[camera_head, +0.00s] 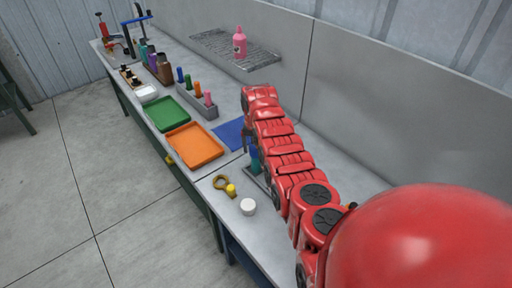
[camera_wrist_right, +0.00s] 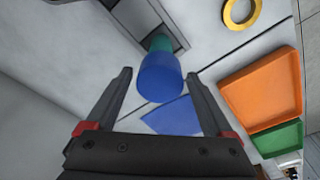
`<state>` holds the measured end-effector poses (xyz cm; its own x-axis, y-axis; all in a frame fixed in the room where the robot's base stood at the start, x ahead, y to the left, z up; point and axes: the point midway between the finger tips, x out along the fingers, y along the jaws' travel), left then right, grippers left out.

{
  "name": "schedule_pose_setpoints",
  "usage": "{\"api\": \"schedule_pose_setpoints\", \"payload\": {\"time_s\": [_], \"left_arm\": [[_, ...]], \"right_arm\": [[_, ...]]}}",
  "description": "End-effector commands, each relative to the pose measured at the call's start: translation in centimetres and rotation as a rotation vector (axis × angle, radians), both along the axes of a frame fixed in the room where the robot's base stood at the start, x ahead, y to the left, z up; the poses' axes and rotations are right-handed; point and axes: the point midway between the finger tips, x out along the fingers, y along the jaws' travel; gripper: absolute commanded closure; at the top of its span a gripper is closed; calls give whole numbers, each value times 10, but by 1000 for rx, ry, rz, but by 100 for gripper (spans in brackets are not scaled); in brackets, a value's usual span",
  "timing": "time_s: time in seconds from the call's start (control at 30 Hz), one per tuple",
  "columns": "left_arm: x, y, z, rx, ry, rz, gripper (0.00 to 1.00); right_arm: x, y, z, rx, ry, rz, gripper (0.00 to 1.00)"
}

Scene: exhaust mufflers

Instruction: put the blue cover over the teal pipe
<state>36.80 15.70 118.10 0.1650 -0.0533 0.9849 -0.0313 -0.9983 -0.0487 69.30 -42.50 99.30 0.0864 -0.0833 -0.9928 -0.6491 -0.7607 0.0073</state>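The blue cover (camera_wrist_right: 160,80) is a short cylinder in the right wrist view. It lines up with the teal pipe (camera_wrist_right: 160,43) and appears to sit over its end; part of the teal still shows beyond it. The pipe stands on a grey fixture (camera_wrist_right: 165,15). In the head view the teal pipe (camera_head: 256,162) shows just beside my right arm; the cover there is mostly hidden. My right gripper (camera_wrist_right: 160,74) is open, its fingertips apart on either side of the cover, with no visible contact. My left gripper is not in view.
A blue mat (camera_head: 229,136), orange tray (camera_head: 193,147) and green tray (camera_head: 167,114) lie along the bench. A yellow ring (camera_head: 220,182), a small yellow piece (camera_head: 231,190) and a white round piece (camera_head: 248,206) lie near the front edge. A wall panel (camera_head: 350,110) runs behind.

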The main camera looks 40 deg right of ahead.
Motion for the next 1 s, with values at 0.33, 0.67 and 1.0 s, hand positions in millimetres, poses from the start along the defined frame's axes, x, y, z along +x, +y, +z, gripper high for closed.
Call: {"api": "schedule_pose_setpoints", "payload": {"time_s": [0.33,0.67,1.0], "left_arm": [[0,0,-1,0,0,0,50],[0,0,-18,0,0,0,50],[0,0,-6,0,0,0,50]], "right_arm": [[0,0,1,-1,-1,0,0],[-1,3,34,-3,-10,0,0],[-9,7,113,0,0,-1,0]]}}
